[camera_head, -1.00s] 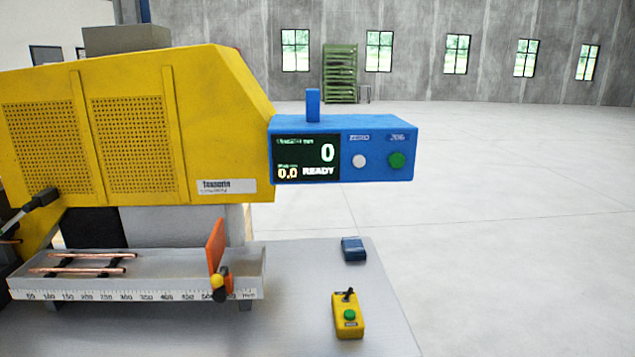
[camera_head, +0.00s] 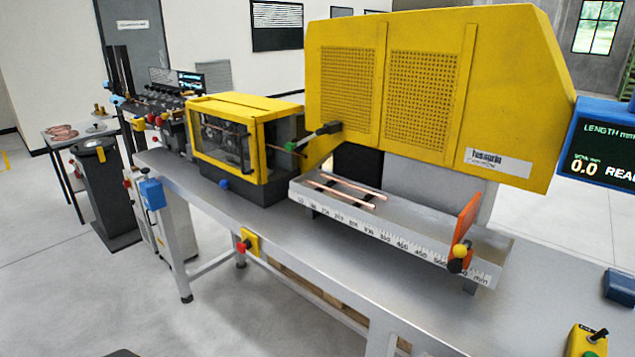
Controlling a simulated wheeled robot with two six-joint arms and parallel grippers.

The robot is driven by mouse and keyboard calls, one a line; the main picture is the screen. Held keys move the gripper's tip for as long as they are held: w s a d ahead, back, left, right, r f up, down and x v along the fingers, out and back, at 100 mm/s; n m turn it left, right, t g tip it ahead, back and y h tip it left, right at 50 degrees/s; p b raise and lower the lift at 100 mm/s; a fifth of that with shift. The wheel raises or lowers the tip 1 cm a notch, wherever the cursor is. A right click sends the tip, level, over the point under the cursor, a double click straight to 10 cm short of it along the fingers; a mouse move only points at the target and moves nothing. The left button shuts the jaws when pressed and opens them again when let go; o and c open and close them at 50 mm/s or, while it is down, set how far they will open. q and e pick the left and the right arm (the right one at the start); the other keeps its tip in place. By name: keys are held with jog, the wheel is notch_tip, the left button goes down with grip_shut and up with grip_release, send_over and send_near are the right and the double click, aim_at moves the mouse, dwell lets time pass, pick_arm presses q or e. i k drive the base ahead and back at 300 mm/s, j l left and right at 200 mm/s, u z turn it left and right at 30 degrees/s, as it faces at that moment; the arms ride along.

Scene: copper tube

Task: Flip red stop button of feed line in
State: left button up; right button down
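Several small red parts look like stop buttons. A red button (camera_head: 242,247) sits on a yellow plate (camera_head: 252,240) on the front edge of the grey bench. Another small red knob (camera_head: 127,184) shows on the white cabinet at the left end, and a red part (camera_head: 158,121) shows on the dark feed unit (camera_head: 172,124) behind it. Which one belongs to the feed line in cannot be told, and their set or released state is too small to see. Neither of my grippers is in view.
The long grey bench (camera_head: 300,245) carries a yellow-framed enclosure (camera_head: 246,105), a big yellow machine (camera_head: 415,80) and a ruled tray (camera_head: 400,245) with copper tubes (camera_head: 340,192). A black pedestal (camera_head: 105,195) and a side table (camera_head: 75,133) stand left. The floor at front left is clear.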

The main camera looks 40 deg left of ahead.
aim_at(241, 247)
jog(key=u, duration=1.8)
